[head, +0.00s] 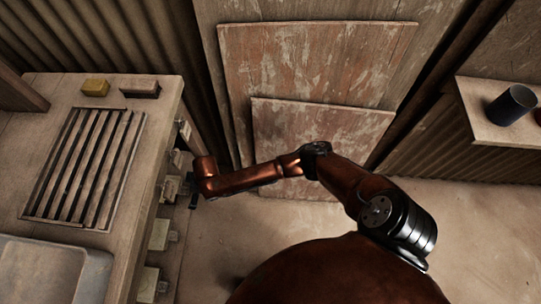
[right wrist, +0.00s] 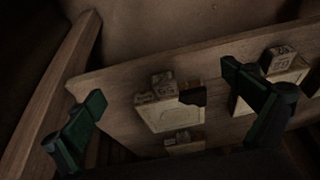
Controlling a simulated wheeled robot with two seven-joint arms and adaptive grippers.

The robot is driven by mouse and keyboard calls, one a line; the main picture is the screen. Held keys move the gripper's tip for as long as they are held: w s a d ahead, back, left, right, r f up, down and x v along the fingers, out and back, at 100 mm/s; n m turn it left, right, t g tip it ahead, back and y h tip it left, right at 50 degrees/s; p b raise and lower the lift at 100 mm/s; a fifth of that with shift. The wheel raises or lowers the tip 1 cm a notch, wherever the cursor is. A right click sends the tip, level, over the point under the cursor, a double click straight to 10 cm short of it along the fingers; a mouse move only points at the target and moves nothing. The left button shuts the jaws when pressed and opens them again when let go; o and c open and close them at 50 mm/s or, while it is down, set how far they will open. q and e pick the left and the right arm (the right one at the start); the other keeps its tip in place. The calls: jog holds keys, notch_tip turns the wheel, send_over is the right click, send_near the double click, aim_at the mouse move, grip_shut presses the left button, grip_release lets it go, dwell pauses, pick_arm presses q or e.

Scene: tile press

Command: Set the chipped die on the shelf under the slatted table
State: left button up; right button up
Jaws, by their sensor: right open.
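The slatted table (head: 173,105) stands at the left in the head view, with a slatted panel (head: 83,165) in its top. My right gripper (head: 190,190) is at the table's right side, mostly hidden by its arm. In the right wrist view its two dark fingers (right wrist: 162,88) are apart. Beyond and between them is a pale square block (right wrist: 170,112) with a carved piece (right wrist: 155,88) at its upper edge and a dark patch at its right corner. It is against a wooden board (right wrist: 120,95). I cannot tell whether this is the chipped die. My left gripper is out of view.
A similar block (right wrist: 285,65) is at the right, and another (right wrist: 183,143) lies below. Pale blocks (head: 158,235) line the table's side. A yellow block (head: 95,87), a brown block (head: 139,87) and a grey basin (head: 45,272) are on top. A dark cup (head: 512,104) stands far right.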

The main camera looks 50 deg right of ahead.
jog(key=s+a+f+m+g+y, duration=0.1)
jog(key=s+f, duration=0.2)
jog(key=s, duration=1)
jog(key=s+a+f+m+y, duration=0.1)
jog(key=s+f, duration=0.2)
jog(key=s, duration=1)
jog(key=s+d+r+m+h, duration=0.1)
jog(key=s+d+r+m, duration=0.1)
jog(key=s+d, duration=0.7)
jog(key=s+d+r+m+g+h, duration=0.1)
jog(key=s+d+r+m+h, duration=0.1)
jog(key=s+d, duration=0.7)
jog(key=s, duration=0.6)
jog(key=shift+s+d+r, duration=0.2)
jog(key=shift+d+r, duration=0.1)
jog(key=shift+r, duration=0.05)
